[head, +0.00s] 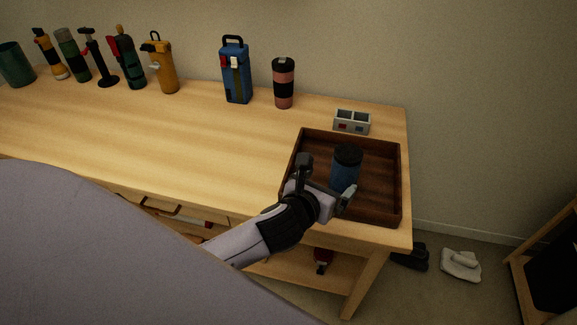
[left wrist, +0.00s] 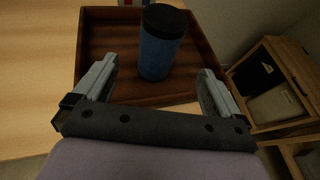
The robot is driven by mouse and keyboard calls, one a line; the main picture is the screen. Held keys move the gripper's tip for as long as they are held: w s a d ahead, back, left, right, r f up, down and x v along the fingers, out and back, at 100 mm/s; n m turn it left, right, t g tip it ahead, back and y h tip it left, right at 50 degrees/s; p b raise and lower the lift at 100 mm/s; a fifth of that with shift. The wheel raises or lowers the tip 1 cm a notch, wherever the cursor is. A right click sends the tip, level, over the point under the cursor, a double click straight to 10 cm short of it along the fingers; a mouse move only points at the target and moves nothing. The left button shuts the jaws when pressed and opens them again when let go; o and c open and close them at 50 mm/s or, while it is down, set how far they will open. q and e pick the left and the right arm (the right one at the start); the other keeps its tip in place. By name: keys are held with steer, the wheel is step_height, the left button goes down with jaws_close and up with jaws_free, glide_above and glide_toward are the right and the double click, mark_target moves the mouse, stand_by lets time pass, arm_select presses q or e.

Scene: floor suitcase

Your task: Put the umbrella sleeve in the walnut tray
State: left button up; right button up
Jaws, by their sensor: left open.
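The walnut tray (head: 383,211) is a dark brown, low-walled box at the right end of the wooden table; its wall also shows in the left wrist view (left wrist: 205,30). A blue cylinder with a black top, which looks like the umbrella sleeve (head: 345,172), stands upright inside the tray; it also shows in the left wrist view (left wrist: 160,50). My left gripper (head: 325,188) is open at the tray's near side, its fingers to either side of the cylinder's line. In the left wrist view the cylinder is just beyond the fingertips (left wrist: 158,72), with gaps on both sides. My right gripper is out of view.
A grey two-hole holder (head: 351,122) sits behind the tray. A pink-and-black tumbler (head: 284,84), a blue case (head: 236,72) and several bottles and tools line the back of the table (head: 150,125). The table's middle is clear. Shoes lie on the floor at right.

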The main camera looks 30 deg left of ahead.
arm_select(q)
steer(key=s+a+f+n+g+h, duration=0.1)
steer(key=s+f+n, duration=0.6)
steer(key=n, duration=1)
steer(key=s+a+f+n+g, duration=0.2)
steer(key=s+f+n, duration=0.5)
steer(key=s+n, duration=0.5)
steer(key=shift+s+a+f+n+h, duration=0.15)
steer(key=shift+a+f+n+h, duration=0.2)
steer(key=shift+n, duration=2.05)
steer(key=shift+r, duration=0.1)
